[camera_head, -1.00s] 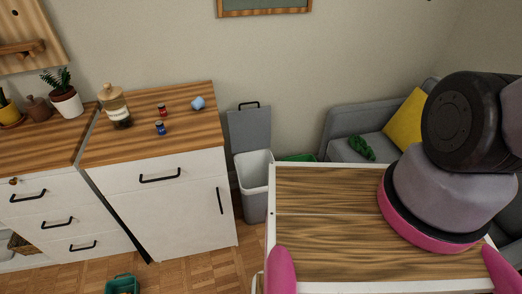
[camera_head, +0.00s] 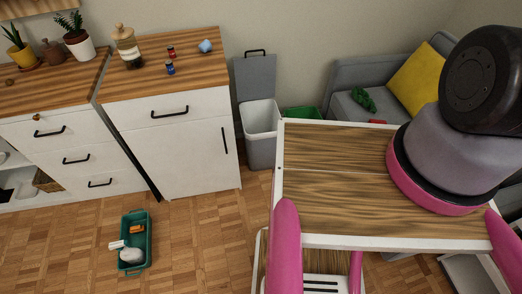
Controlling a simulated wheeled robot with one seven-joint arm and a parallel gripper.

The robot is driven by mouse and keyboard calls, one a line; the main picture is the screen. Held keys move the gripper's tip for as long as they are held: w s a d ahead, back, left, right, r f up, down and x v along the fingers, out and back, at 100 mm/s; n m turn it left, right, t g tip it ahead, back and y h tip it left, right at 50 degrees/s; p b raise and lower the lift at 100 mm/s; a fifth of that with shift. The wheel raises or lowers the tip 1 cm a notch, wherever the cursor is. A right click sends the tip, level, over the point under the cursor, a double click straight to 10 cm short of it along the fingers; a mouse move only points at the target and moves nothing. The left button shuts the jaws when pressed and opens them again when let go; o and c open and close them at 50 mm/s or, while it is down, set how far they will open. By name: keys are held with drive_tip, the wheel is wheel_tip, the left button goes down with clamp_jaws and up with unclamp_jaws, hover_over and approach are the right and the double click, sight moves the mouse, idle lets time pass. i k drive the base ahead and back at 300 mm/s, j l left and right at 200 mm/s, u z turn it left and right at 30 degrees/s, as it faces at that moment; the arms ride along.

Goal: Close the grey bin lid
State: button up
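The grey bin (camera_head: 262,150) stands on the floor just right of the white cabinet, with its pale inner rim showing. Its grey lid (camera_head: 254,78) is open and stands upright behind the bin, with a black handle at its top edge. The bin's opening faces up and is uncovered. A thick part of my arm shows at the right, well apart from the bin. My gripper is not in view.
A wood-topped desk (camera_head: 340,185) with a white edge fills the front right, close beside the bin. White cabinets (camera_head: 180,150) stand left of the bin. A green crate (camera_head: 135,242) with items sits on the floor. A grey sofa (camera_head: 365,75) is behind. Parquet floor is open at front left.

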sight(256, 76)
drive_tip(key=i+j+u, duration=0.1)
drive_tip(key=i+u, duration=0.15)
drive_tip(key=i, duration=0.25)
drive_tip(key=i+u, duration=0.3)
drive_tip(key=i, duration=0.15)
